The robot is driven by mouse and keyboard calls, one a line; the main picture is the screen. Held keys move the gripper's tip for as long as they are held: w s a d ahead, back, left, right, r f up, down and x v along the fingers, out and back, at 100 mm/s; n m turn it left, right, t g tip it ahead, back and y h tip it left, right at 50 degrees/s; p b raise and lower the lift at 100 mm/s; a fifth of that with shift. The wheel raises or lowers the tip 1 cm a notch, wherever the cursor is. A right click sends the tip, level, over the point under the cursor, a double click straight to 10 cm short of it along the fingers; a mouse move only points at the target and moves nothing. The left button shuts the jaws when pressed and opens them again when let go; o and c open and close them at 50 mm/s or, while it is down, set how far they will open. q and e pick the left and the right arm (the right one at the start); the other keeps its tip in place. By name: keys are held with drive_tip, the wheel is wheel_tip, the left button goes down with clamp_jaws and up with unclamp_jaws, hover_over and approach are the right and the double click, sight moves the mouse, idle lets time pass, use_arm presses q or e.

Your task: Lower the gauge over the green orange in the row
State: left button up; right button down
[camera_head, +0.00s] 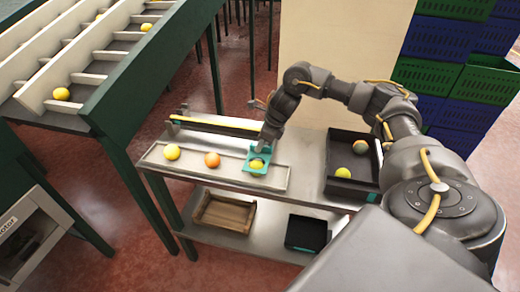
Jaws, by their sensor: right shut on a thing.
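A shallow light grey tray (215,177) on the table holds a row of three fruits. A yellow orange (172,152) lies at the left and a deeper orange one (212,160) in the middle. At the right a yellow one (257,165), with a darker upper part, shows within the outline of the teal gauge (249,168). My right gripper (262,147) is shut on the gauge from above. I cannot tell whether the gauge touches the fruit or the tray. My left gripper is out of view.
A narrow rail (215,126) runs behind the tray. A wooden crate (224,213) and a small black box (306,233) sit on the lower shelf. A sloped sorting rack (110,55) stands at the left.

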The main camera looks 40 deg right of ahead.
drive_tip(key=shift+r+p, duration=1.7)
drive_tip(key=shift+r, duration=0.8)
